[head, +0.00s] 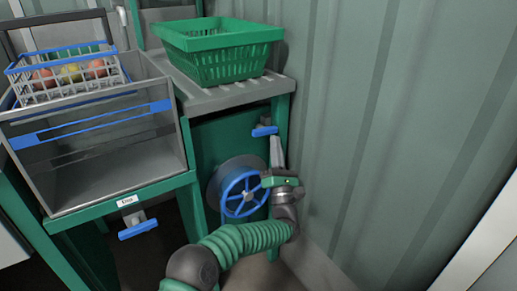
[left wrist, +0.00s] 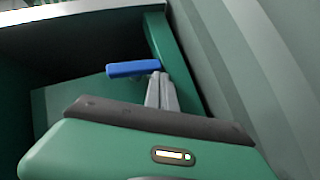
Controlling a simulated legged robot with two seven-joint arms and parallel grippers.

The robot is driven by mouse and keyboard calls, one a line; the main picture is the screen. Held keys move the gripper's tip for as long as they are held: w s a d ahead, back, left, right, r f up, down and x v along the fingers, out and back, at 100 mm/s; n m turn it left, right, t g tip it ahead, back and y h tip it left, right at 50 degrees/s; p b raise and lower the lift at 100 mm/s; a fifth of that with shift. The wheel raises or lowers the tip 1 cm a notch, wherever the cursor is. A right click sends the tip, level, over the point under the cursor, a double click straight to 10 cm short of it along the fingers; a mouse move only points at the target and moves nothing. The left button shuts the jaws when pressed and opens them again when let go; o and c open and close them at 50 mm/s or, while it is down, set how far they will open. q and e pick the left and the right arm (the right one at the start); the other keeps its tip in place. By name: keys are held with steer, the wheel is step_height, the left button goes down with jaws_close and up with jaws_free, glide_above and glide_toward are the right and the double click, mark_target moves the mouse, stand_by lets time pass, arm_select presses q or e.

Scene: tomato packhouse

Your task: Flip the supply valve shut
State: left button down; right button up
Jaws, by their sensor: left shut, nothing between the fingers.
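A small blue lever handle (head: 264,131) sits on the green panel under the right end of the grey counter, near the corrugated wall. It lies roughly crosswise. It also shows in the left wrist view (left wrist: 133,69), just ahead of the fingers. My left gripper (head: 274,139) is shut and empty, its fingertips right by the lever's right part; I cannot tell whether they touch. The fingertips also show in the left wrist view (left wrist: 158,80). The valve body behind the lever is mostly hidden. My right gripper is not in view.
A blue handwheel (head: 243,192) is left of my left wrist. Another blue lever (head: 138,229) hangs below a small label (head: 127,201) under the grey basin (head: 120,185). A wire basket (head: 64,94) holds produce. A green basket (head: 221,72) stands on the counter. The wall (head: 370,130) is close on the right.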

arm_select(q)
steer(key=s+d+f, duration=0.1)
steer(key=s+f, duration=0.2)
steer(key=f, duration=0.2)
steer(key=s+d+f+p, duration=0.1)
steer(key=s+d+f, duration=0.1)
steer(key=f, duration=0.4)
steer(key=shift+s, duration=0.75)
steer(key=shift+f, duration=0.1)
